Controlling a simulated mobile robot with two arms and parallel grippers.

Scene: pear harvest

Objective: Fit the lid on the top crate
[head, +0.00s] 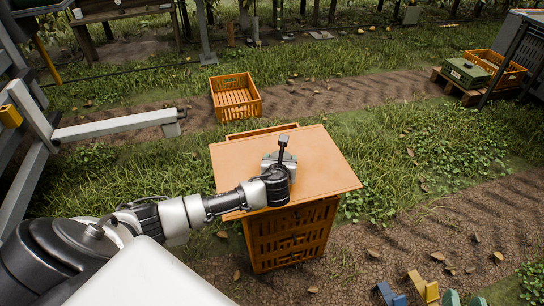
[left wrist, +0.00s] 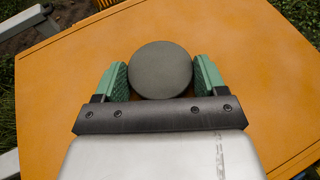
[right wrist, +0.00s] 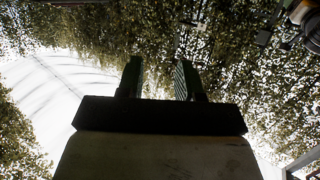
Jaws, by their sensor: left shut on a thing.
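The lid (head: 325,165) is a flat orange board over the crate stack (head: 290,235). It sits askew, overhanging at the right, and an orange crate rim (head: 262,127) shows past its far edge. I cannot tell whether the lid rests on the crate or hangs just above it. My left gripper (head: 280,161) is over the lid's middle. In the left wrist view its green fingers are shut on the round dark knob (left wrist: 160,70), with the lid (left wrist: 260,75) below. My right gripper (right wrist: 158,80) is open and empty, facing trees and sky.
An empty orange crate (head: 235,97) stands on the dirt path behind. A green crate (head: 465,72) and another orange crate (head: 507,70) sit on a pallet at the right. Small blue (head: 391,294) and yellow (head: 422,286) things show at bottom right. Grass lies around the stack.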

